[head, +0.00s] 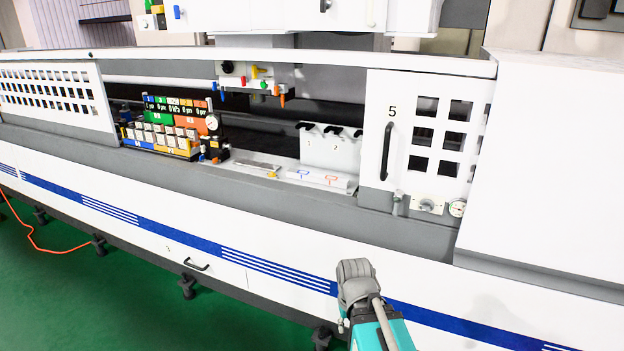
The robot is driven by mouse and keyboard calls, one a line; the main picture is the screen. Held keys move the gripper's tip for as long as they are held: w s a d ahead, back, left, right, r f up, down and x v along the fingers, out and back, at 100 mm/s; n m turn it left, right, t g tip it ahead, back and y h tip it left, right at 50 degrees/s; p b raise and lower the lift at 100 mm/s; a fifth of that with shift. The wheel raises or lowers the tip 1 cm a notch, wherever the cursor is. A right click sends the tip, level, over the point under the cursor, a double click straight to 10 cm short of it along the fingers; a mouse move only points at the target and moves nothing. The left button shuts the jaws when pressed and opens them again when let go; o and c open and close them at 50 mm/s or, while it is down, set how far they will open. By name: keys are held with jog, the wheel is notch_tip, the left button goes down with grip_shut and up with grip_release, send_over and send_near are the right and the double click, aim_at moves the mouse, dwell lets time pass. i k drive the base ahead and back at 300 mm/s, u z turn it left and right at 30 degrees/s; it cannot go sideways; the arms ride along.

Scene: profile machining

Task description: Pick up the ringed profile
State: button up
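No profile with a clear ring on it can be made out at this size. A thin grey bar-like piece (257,166) lies on the ledge inside the machine opening. To its right is a white block (320,179) with a blue outline and an orange outline on its front. The grey end of my arm (357,283) shows at the bottom centre, in front of the machine's white lower panel and well apart from these things. Its fingers cannot be made out, and nothing held is visible.
A white holder marked 1 and 2 (330,150) with black hooks stands behind the block. A panel of displays and buttons (165,125) stands to the left. A white door marked 5 (422,130) bounds the opening on the right. A grey sill (270,190) runs in front.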

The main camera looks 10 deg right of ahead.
aim_at(335, 181)
jog(key=z, duration=0.05)
jog(key=k, duration=0.65)
jog(key=u, duration=0.4)
jog(key=i, duration=0.85)
jog(key=u, duration=0.35)
jog(key=i, duration=1.2)
jog(key=z, duration=0.75)
jog(key=i, duration=0.35)
jog(key=z, duration=0.4)
